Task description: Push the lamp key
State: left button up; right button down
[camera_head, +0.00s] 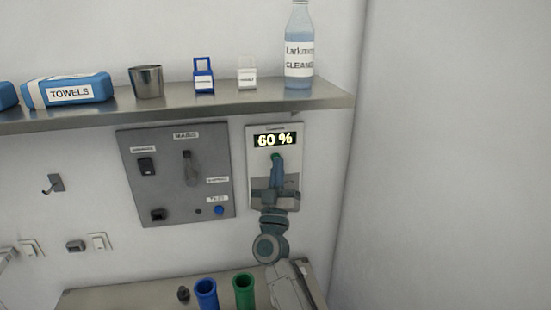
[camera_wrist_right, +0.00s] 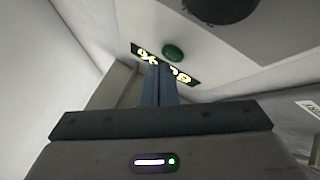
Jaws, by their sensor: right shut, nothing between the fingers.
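A white wall panel (camera_head: 258,185) carries a lit display (camera_head: 275,140) reading "60 %". A green round key (camera_head: 275,156) sits just below the display; it also shows in the right wrist view (camera_wrist_right: 173,52). I cannot read a label that names it the lamp key. My right gripper (camera_head: 276,163) is shut and empty, its fingers pointing up at the panel, with the tips right by the green key. In the right wrist view the fingertips (camera_wrist_right: 160,66) overlap the display. I cannot tell whether they touch the key. My left gripper is not in view.
A grey switch panel (camera_head: 207,160) with a lever and a blue button (camera_head: 219,210) is left of the white panel. A shelf (camera_head: 190,104) above holds a cleaner bottle (camera_head: 299,55), a cup and towels. Blue (camera_head: 206,292) and green (camera_head: 244,290) cylinders stand below.

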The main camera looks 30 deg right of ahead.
jog(key=shift+w+d, duration=0.1)
jog(key=shift+w, duration=0.35)
dwell(0.3)
jog(key=shift+p, duration=0.35)
jog(key=shift+s+p, duration=0.4)
jog(key=shift+s, duration=0.2)
jog(key=s+a+p, duration=0.1)
jog(key=s+p, duration=0.2)
jog(key=s, duration=0.2)
jog(key=shift+s+a, duration=0.4)
